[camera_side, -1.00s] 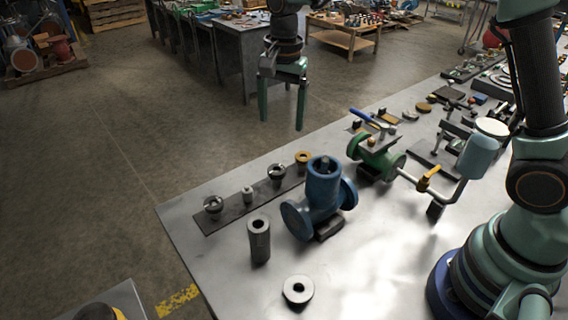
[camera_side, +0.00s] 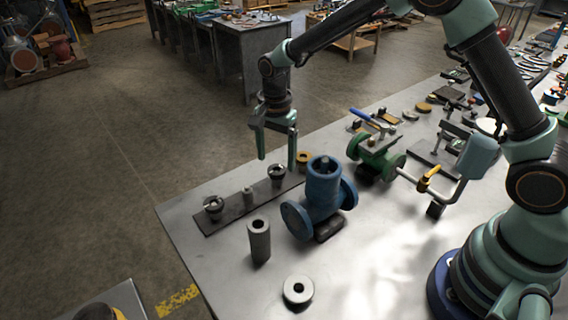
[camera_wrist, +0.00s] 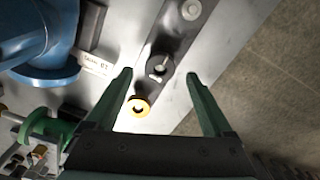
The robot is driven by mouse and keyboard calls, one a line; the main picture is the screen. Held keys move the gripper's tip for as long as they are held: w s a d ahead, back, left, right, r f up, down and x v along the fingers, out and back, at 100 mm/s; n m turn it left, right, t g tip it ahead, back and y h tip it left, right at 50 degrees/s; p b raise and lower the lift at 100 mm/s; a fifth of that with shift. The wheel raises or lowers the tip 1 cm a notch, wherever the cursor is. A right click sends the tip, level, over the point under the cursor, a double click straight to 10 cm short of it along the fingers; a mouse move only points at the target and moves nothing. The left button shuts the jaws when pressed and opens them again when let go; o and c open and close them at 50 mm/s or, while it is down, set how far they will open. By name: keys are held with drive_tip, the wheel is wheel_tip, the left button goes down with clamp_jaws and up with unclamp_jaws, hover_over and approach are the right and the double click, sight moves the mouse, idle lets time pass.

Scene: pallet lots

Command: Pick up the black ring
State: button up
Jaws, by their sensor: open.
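Two small dark rings with paler tops sit on a dark strip (camera_side: 232,214) along the table's far left edge. One black ring (camera_side: 277,170) is toward the strip's back end; the other dark ring (camera_side: 213,206) is at its front end. My gripper (camera_side: 276,163) is open and empty, fingers pointing down, over the back ring. In the wrist view that black ring (camera_wrist: 160,68) appears between the two fingertips (camera_wrist: 160,75), apart from both. I cannot tell the exact height gap.
A brass ring (camera_side: 303,157) and a small silver part (camera_side: 248,194) flank the back ring on the strip. A blue valve body (camera_side: 324,190), a grey cylinder (camera_side: 259,240) and a pale ring (camera_side: 298,290) stand nearby. A green valve (camera_side: 376,160) is to the right.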

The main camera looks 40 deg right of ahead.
sight(277, 171)
drive_tip(key=shift+f, duration=1.5)
drive_tip(key=shift+c, duration=0.3)
clamp_jaws()
drive_tip(key=shift+r, duration=0.1)
